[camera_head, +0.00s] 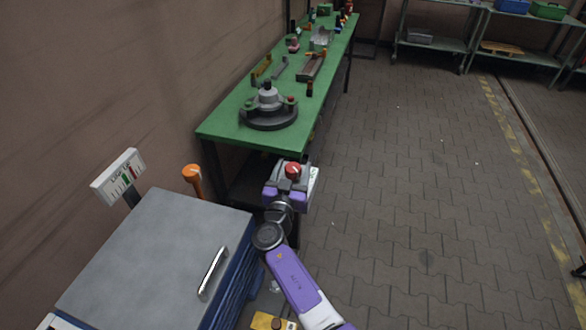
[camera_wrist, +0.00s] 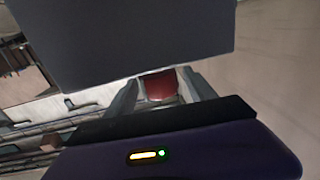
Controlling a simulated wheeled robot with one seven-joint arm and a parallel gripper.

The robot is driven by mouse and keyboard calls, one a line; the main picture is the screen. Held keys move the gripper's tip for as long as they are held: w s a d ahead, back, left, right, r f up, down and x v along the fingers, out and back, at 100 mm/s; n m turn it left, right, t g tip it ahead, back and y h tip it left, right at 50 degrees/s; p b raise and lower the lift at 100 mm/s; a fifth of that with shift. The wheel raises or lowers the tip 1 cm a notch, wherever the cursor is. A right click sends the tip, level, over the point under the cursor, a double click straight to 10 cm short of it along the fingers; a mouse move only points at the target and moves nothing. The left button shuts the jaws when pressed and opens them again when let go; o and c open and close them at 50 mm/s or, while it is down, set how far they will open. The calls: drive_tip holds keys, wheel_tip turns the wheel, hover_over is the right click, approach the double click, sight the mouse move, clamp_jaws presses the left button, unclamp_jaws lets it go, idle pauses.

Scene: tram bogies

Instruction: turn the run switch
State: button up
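A red knob with a white mark (camera_head: 292,170) shows just beyond the front end of the green bench, right at my gripper (camera_head: 291,180). I take it for the run switch; no label on it is readable. A pale box or plate (camera_head: 315,175) shows beside it, partly hidden by my gripper. In the wrist view the red knob (camera_wrist: 160,85) lies between the two grey fingers of my gripper (camera_wrist: 162,97). The fingers are apart, one on each side of it. Whether they press on the knob or stand clear of it cannot be told.
A green workbench (camera_head: 226,122) with a dark round fixture (camera_head: 268,114) and several tools stands behind. A blue cabinet with a grey lid (camera_head: 150,255), a gauge board (camera_head: 119,177) and an orange-topped post (camera_head: 193,178) are left.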

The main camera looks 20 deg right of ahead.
drive_tip(key=c, duration=1.3)
drive_tip(key=shift+d, duration=0.1)
